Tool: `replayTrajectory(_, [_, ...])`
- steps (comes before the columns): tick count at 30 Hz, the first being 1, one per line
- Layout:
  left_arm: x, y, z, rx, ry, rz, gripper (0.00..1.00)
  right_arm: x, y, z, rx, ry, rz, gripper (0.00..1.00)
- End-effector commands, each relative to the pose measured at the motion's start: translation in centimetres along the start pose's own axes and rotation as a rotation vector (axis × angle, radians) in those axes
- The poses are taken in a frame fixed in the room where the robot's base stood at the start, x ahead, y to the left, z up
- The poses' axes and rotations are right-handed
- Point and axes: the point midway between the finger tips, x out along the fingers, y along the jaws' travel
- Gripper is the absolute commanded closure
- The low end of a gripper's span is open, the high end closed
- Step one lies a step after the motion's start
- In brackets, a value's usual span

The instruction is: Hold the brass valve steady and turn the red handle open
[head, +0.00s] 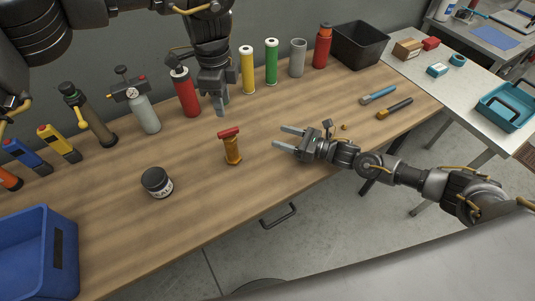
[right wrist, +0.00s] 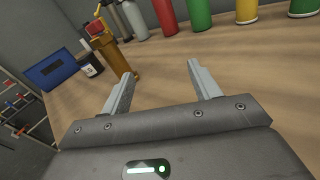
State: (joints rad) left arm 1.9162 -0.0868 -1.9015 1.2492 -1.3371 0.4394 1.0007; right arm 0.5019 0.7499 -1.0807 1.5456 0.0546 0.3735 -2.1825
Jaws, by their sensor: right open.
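The brass valve (head: 232,151) stands upright on the wooden table, with its red handle (head: 229,132) across the top. My right gripper (head: 282,137) is open and empty, to the right of the valve and apart from it, its fingers pointing towards it. In the right wrist view the valve (right wrist: 122,58) stands beyond the fingertips, a little left of the gap between them. My left gripper (head: 221,108) points down from above, behind the valve and clear of it. Its fingers are seen nearly edge-on, so their gap is unclear.
A black-lidded jar (head: 157,182) and a blue bin (head: 38,255) are at the left. A red bottle (head: 184,92), yellow cylinder (head: 247,70), green cylinder (head: 271,62) and black bin (head: 360,45) line the back. Two tools lie at right. The table around the valve is clear.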

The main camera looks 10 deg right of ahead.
Motion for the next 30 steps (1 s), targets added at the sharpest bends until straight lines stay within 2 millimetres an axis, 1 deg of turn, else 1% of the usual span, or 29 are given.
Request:
replayTrajectory(1, [0.0, 0.0, 0.0, 0.0, 0.0, 0.0, 0.64, 0.8, 1.9, -0.2, -0.033, -0.002, 0.046, 0.38])
replayTrajectory(3, [0.0, 0.0, 0.0, 0.0, 0.0, 0.0, 0.64, 1.6, 4.0, -0.7, -0.077, -0.004, 0.099, 0.38])
replayTrajectory(6, [0.0, 0.0, 0.0, 0.0, 0.0, 0.0, 0.64, 2.2, 6.3, -1.2, -0.122, -0.008, 0.153, 0.38])
replayTrajectory(9, [0.0, 0.0, 0.0, 0.0, 0.0, 0.0, 0.64, 2.6, 7.5, -1.4, -0.147, -0.013, 0.183, 0.38])
replayTrajectory(12, [0.0, 0.0, 0.0, 0.0, 0.0, 0.0, 0.64, 2.7, 8.0, -1.5, -0.155, -0.013, 0.194, 0.38])
replayTrajectory(15, [0.0, 0.0, 0.0, 0.0, 0.0, 0.0, 0.64, 2.8, 8.0, -1.5, -0.156, -0.014, 0.194, 0.38])
replayTrajectory(19, [0.0, 0.0, 0.0, 0.0, 0.0, 0.0, 0.64, 3.8, 8.2, -1.5, -0.155, -0.014, 0.194, 0.38])
replayTrajectory(23, [0.0, 0.0, 0.0, 0.0, 0.0, 0.0, 0.64, 5.8, 8.6, -1.4, -0.155, -0.016, 0.194, 0.38])
replayTrajectory(30, [0.0, 0.0, 0.0, 0.0, 0.0, 0.0, 0.64, 10.0, 9.4, -1.4, -0.155, -0.016, 0.193, 0.38])
